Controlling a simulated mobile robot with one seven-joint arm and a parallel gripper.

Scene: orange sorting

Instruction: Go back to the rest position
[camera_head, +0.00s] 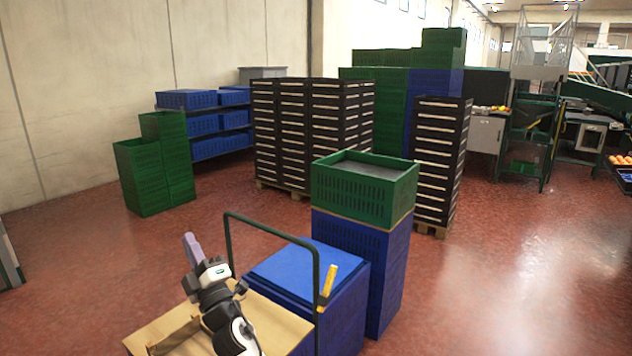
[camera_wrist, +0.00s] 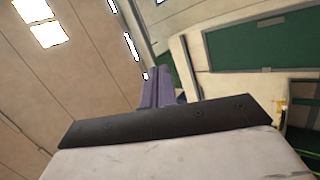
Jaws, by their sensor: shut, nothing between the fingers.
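My gripper (camera_head: 191,243) shows in the camera_head view at the end of my arm, left of centre and low in the picture. Its purple-grey fingers point up and to the left, and they are together with nothing between them. In the camera_wrist view my gripper (camera_wrist: 157,88) shows as purple fingers close together beyond a dark bar. That view looks up at the wall, windows and a green panel. My gripper is in free air, touching nothing that I can see.
A cart with a green handle (camera_head: 268,229) and cardboard top (camera_head: 262,322) is near my arm. Right of it stand blue crates (camera_head: 298,272) and a green crate (camera_head: 364,188) on a blue stack. Green crates (camera_head: 145,175) stand further left. Red floor (camera_head: 75,270) is clear at left.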

